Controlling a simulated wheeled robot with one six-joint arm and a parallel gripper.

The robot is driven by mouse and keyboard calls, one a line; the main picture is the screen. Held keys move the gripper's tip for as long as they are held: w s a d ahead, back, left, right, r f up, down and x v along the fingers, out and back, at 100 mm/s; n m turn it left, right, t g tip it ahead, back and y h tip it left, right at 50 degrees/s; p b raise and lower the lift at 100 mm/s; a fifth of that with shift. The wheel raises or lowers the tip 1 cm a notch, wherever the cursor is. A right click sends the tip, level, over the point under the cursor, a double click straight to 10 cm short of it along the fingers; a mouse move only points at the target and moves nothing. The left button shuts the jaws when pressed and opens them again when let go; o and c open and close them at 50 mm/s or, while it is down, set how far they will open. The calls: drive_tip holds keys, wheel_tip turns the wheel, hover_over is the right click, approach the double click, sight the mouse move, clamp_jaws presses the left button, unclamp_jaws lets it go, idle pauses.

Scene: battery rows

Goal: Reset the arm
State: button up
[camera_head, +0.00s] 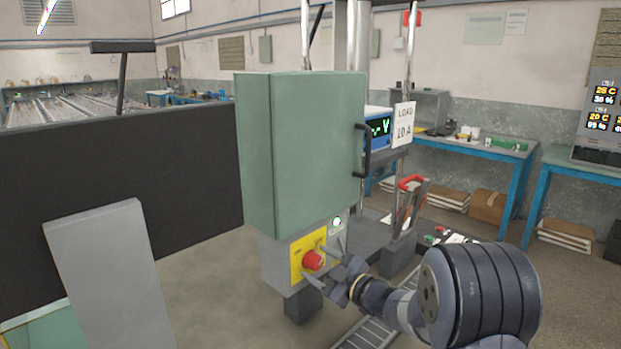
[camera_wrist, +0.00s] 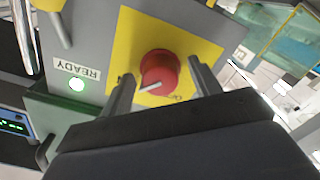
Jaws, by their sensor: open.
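My gripper (camera_head: 331,279) is open at the front of a grey control box. Its two fingers stand on either side of a red knob (camera_head: 313,260), apart from each other. In the wrist view the red knob (camera_wrist: 160,72) sits on a yellow plate (camera_wrist: 128,38), between the fingers of my gripper (camera_wrist: 160,92). A pale pointer mark shows on the knob. I cannot tell whether a finger touches it. A lit white-green lamp (camera_wrist: 76,84) is beside a label reading READY.
A green cabinet (camera_head: 305,150) with a black handle stands above the control box. A dark panel (camera_head: 120,190) and a grey slab (camera_head: 108,265) are at the left. A red-handled lever (camera_head: 411,183) and a LOAD 10 A sign (camera_head: 403,125) are behind. Blue-framed benches (camera_head: 470,146) line the wall.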

drive_tip(key=n+b, duration=0.2)
drive_tip(key=n, duration=0.2)
drive_tip(key=shift+f, duration=0.15)
drive_tip(key=n+b, duration=0.3)
drive_tip(key=n, duration=0.2)
drive_tip(key=n+b, duration=0.2)
drive_tip(key=n, duration=0.2)
drive_tip(key=n+b, duration=0.2)
drive_tip(key=n, duration=0.2)
drive_tip(key=shift+s+d+r, duration=0.25)
drive_tip(key=shift+s+d, duration=0.45)
drive_tip(key=shift+d, duration=0.05)
drive_tip(key=shift+d, duration=0.1)
